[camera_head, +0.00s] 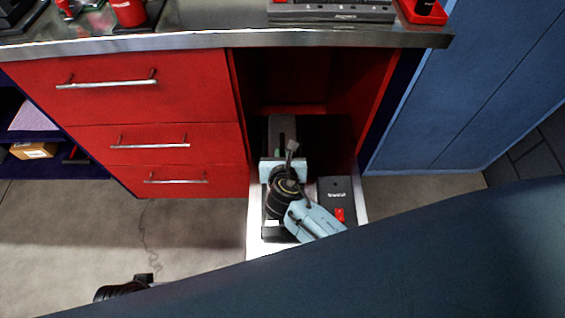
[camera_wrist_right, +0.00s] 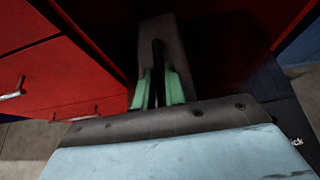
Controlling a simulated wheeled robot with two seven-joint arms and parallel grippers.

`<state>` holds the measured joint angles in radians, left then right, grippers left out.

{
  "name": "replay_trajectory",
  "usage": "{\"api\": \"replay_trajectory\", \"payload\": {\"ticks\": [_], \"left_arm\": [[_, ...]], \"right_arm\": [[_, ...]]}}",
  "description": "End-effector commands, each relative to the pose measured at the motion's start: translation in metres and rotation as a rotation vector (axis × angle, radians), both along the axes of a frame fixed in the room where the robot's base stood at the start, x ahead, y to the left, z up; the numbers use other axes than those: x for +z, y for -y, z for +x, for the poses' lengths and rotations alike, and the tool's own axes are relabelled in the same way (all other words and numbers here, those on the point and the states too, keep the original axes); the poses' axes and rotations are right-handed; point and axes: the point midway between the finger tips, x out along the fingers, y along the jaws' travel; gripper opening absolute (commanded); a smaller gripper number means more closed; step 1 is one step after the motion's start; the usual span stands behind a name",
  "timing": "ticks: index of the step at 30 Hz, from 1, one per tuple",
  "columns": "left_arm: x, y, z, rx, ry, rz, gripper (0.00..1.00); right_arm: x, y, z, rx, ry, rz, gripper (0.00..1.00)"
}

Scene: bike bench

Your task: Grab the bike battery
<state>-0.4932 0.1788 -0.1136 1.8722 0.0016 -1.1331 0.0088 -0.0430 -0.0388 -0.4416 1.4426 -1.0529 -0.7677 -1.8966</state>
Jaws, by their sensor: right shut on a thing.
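The bike battery (camera_head: 273,130) is a long dark grey block with a slot along its top, lying in the pulled-out bottom compartment of the red cabinet. It also shows in the right wrist view (camera_wrist_right: 176,42), running away from the gripper. My right gripper (camera_head: 281,152) is over the battery, and its body hides the near part. In the right wrist view its green fingers (camera_wrist_right: 158,88) stand close together around a thin dark bar of the battery, shut on it. My left gripper is not clearly visible.
A black box with a red switch (camera_head: 338,197) sits right of my right gripper in the same white-edged compartment (camera_head: 254,225). Red drawers (camera_head: 180,150) flank it at left. A metal-edged worktop (camera_head: 200,39) overhangs above. A blue cabinet (camera_head: 430,110) stands at right.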

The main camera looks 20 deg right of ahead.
Motion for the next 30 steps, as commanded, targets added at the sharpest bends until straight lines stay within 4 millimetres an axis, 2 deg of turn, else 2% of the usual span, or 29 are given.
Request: {"api": "replay_trajectory", "payload": {"ticks": [19, 20, 30], "left_arm": [[-0.0003, -0.0004, 0.0000, 0.001, 0.000, 0.000, 0.36], [-0.0003, -0.0004, 0.0000, 0.001, 0.000, 0.000, 0.36], [0.0009, -0.0005, 0.0002, 0.001, 0.002, 0.000, 0.36]], "right_arm": [[-0.0005, 0.0009, -0.0003, -0.001, -0.001, -0.001, 0.00], [0.0071, -0.0004, 0.0046, 0.001, 0.017, -0.001, 0.00], [0.0088, -0.0004, 0.0043, 0.002, 0.016, -0.001, 0.00]]}}
